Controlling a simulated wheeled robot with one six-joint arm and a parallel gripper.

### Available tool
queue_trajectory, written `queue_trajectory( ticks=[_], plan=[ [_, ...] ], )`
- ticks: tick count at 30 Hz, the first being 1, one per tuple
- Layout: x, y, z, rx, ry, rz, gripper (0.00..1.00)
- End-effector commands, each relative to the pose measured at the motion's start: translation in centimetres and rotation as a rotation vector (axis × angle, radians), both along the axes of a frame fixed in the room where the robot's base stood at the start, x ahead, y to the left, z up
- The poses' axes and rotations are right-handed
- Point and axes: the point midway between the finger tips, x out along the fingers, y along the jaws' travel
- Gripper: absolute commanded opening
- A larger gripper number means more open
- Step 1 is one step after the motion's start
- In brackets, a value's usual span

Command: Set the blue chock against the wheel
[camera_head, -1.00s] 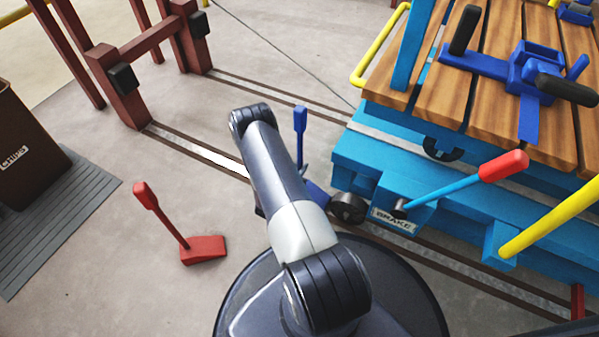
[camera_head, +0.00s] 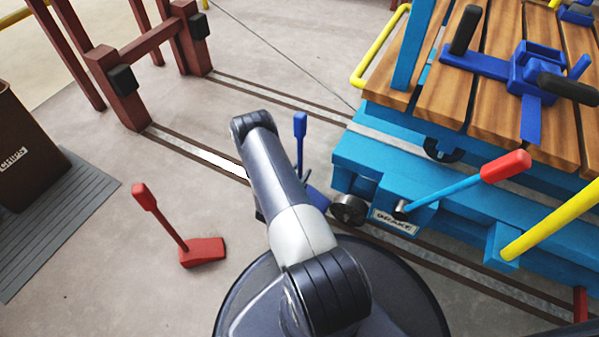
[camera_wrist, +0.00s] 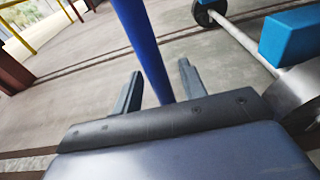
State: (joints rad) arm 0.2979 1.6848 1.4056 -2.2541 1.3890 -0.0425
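The blue chock has an upright blue handle (camera_head: 300,128) and a blue base (camera_head: 318,199) on the floor by the track, partly hidden behind my arm. The dark cart wheel (camera_head: 348,208) is just to the right of the base; I cannot tell whether they touch. In the wrist view a large grey wheel (camera_wrist: 298,95) is at the right edge. My gripper (camera_wrist: 158,85) is open, with the blue handle (camera_wrist: 145,48) slanting between its two fingers and gaps on both sides.
The blue cart (camera_head: 360,160) with a wooden deck, a red-tipped brake lever (camera_head: 505,166) and a yellow bar (camera_head: 550,220) fills the right. A red chock (camera_head: 203,252) stands on open floor at left. A chip bin (camera_head: 25,150) and red frame (camera_head: 125,95) lie farther left.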

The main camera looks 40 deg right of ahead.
Motion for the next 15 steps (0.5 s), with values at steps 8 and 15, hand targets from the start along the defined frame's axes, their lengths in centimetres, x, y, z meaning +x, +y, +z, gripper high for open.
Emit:
queue_trajectory(
  ticks=[8, 15],
  plan=[
    [-0.8, 2.2, 0.8, 0.002, 0.003, 0.004, 0.4],
    [-2.6, 6.7, 1.6, 0.0, 0.003, 0.007, 0.4]
  ],
)
